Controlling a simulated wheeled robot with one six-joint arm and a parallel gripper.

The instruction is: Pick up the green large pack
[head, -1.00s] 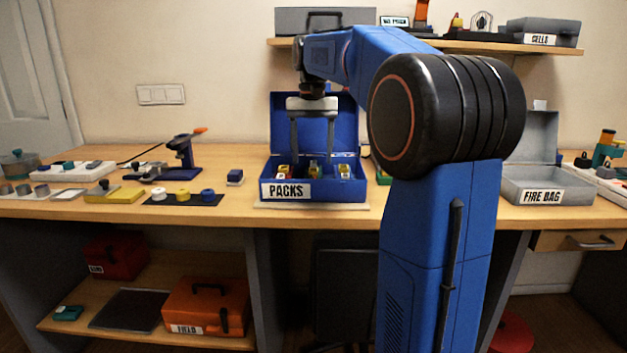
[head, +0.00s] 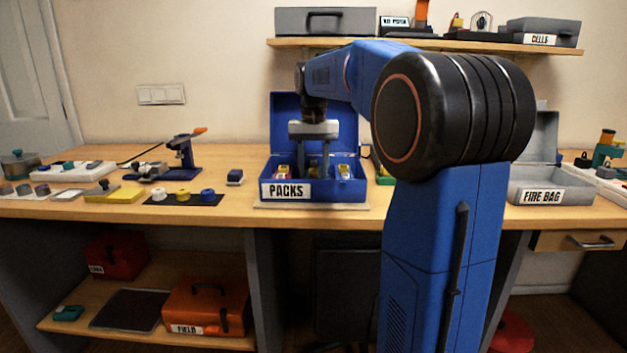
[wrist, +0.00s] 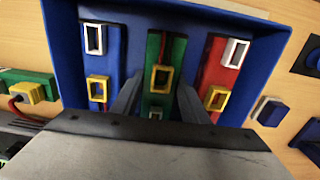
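The green pack (wrist: 153,48) stands in the middle of the open blue PACKS box (wrist: 66,62), with a yellow-rimmed connector on it. The box also shows in the head view (head: 350,190). My gripper (wrist: 157,95) is open, with one finger on each side of the green pack; I cannot tell whether they touch it. In the head view my gripper (head: 312,172) points down, its fingertips inside the box. There the green pack is hard to make out between the fingers. My palm hides the near part of the box in the wrist view.
A blue pack (wrist: 100,65) and a red pack (wrist: 213,75) flank the green one inside the box. The box walls and raised lid (head: 282,120) surround the fingers. A smaller green item with a yellow plug (wrist: 22,92) lies outside the box.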

